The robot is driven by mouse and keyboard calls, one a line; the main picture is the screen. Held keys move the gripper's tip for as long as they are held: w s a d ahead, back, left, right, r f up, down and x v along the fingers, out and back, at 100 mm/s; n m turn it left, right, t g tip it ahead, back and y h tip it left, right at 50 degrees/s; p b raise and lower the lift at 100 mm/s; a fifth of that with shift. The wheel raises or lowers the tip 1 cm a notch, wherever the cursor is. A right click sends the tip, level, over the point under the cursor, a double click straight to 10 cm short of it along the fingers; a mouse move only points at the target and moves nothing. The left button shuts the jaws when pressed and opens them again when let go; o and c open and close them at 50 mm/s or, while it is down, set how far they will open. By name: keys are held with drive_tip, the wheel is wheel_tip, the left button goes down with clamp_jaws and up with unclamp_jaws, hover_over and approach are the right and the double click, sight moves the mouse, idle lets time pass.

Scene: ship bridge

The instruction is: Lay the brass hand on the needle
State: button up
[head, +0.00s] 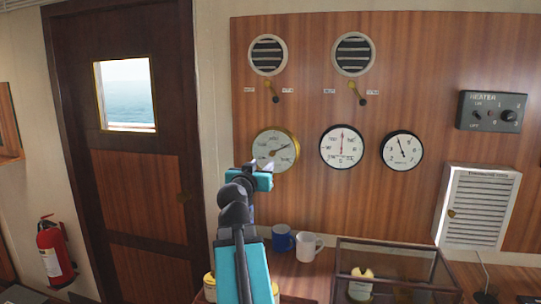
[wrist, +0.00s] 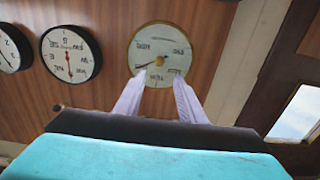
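The brass-rimmed round dial (head: 264,138) hangs at the left of a row of gauges on the wood panel. A dark needle on it points to the right and slightly up in the head view; I cannot clearly separate the brass hand from it there. The wrist view shows the same dial (wrist: 160,42) upside down, with a dark pointer toward the left and a small brass spot near its lower middle. My gripper (wrist: 160,76) is open and empty, its two pale fingers apart in front of the dial's edge. In the head view my gripper (head: 262,170) overlaps the dial's lower left.
Two white-faced gauges (head: 342,147) (head: 402,150) hang to the right. Two vents with small levers (head: 268,55) are above. A blue mug (head: 282,239), a white mug (head: 308,246) and a glass-sided case (head: 395,262) stand below. A door (head: 130,200) is at left.

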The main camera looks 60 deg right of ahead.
sight(271, 155)
drive_tip(key=shift+p+x, duration=1.8)
drive_tip(key=shift+x, duration=4.25)
drive_tip(key=shift+c, duration=0.4)
clamp_jaws()
drive_tip(key=shift+f, duration=0.1)
drive_tip(key=shift+b, duration=0.45)
drive_tip(key=shift+n+b, duration=0.3)
drive_tip(key=shift+b, duration=0.15)
drive_tip(key=shift+o, duration=0.4)
unclamp_jaws()
